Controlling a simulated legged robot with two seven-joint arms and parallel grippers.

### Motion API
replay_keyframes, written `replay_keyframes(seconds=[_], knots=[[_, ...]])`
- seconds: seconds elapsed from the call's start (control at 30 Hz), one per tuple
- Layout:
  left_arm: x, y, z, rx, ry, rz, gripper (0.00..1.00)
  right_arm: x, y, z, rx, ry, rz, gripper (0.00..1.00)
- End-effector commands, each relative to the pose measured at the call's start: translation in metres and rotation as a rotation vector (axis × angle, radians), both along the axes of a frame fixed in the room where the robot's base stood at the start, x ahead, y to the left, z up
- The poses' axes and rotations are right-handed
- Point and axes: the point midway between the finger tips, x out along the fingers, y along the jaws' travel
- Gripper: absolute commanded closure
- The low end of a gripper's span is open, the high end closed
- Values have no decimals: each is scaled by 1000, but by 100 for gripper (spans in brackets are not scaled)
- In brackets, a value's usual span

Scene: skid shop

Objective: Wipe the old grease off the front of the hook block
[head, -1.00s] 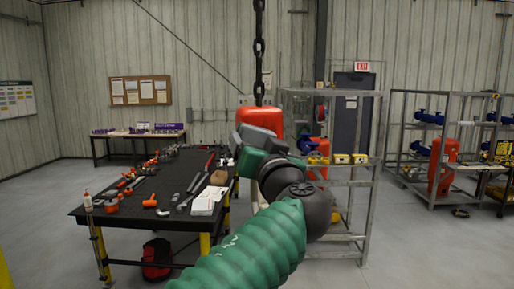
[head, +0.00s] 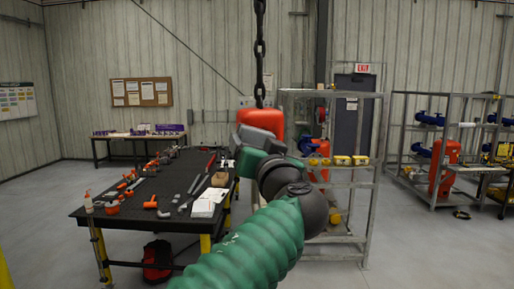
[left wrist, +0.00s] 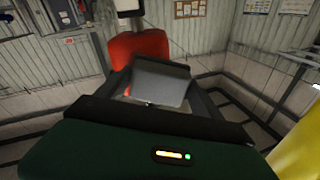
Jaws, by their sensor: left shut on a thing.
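The hook block (head: 265,118) is an orange-red rounded body hanging from a dark chain (head: 259,50) in the head view. In the left wrist view the hook block (left wrist: 138,46) is just beyond the fingertips. My left gripper (head: 256,134) is in front of the block and hides its lower part. It is shut on a flat grey pad (left wrist: 160,84), seen between the two dark fingers (left wrist: 155,92) in the left wrist view. I cannot tell whether the pad touches the block. No grease can be made out. My right gripper is not in view.
A black-topped workbench (head: 110,220) with tools, orange fittings and a white paper stack (head: 207,203) stands at the left. A grey metal rack (head: 370,175) with yellow parts stands close on the right. Open floor (head: 420,245) lies at the lower right.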

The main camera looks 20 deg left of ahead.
Motion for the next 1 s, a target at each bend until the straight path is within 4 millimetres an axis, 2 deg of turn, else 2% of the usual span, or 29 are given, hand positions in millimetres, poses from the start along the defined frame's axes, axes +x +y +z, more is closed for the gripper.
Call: replay_keyframes(seconds=[1.0], knots=[[13, 9, 0, 1, 0, 0, 56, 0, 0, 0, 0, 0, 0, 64]])
